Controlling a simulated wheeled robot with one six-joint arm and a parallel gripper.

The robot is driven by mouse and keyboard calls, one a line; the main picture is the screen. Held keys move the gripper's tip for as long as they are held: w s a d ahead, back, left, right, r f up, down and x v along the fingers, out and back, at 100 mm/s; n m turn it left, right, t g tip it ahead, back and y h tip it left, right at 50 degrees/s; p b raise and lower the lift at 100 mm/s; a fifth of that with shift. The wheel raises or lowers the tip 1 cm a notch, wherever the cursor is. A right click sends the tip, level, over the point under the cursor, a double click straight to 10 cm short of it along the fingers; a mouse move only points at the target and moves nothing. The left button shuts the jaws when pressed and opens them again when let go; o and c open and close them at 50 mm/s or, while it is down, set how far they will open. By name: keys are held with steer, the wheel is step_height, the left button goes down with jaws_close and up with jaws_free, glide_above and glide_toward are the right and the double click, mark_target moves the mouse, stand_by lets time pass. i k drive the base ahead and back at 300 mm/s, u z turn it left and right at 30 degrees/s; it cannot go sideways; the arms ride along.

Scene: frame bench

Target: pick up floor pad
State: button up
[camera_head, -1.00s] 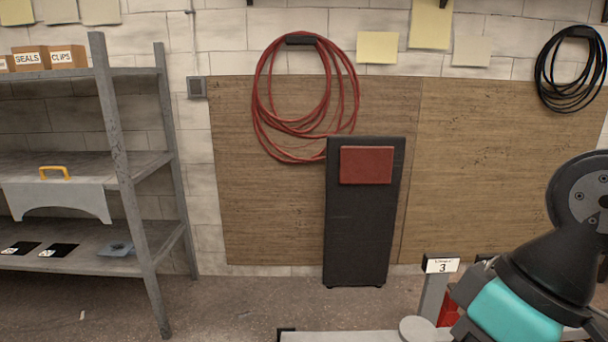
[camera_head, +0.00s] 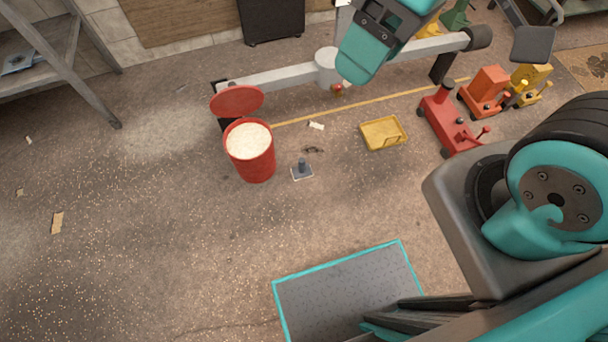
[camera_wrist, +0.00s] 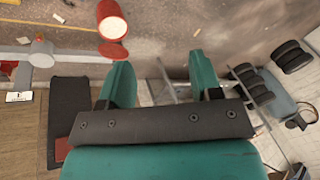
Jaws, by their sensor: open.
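The floor pad (camera_head: 302,170) is a small grey square plate with a short dark post, lying on the floor in the head view. It is just right of the red bin and apart from it. I cannot make it out in the wrist view. My gripper (camera_wrist: 160,80) is open, with its two teal fingers spread and nothing between them. In the head view part of its teal and dark end shows at the top, well above the floor and away from the pad.
A red bin (camera_head: 255,165) with pale contents and a raised red lid (camera_head: 237,101) stands beside the pad. A yellow tray (camera_head: 383,133) and a red floor fixture (camera_head: 449,122) are to the right. A pale beam (camera_head: 275,78) runs behind. Left floor is mostly clear, with scraps.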

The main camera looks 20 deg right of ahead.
mark_target(304, 170)
steer(key=u, duration=1.25)
steer(key=i, duration=1)
steer(key=z, duration=1.85)
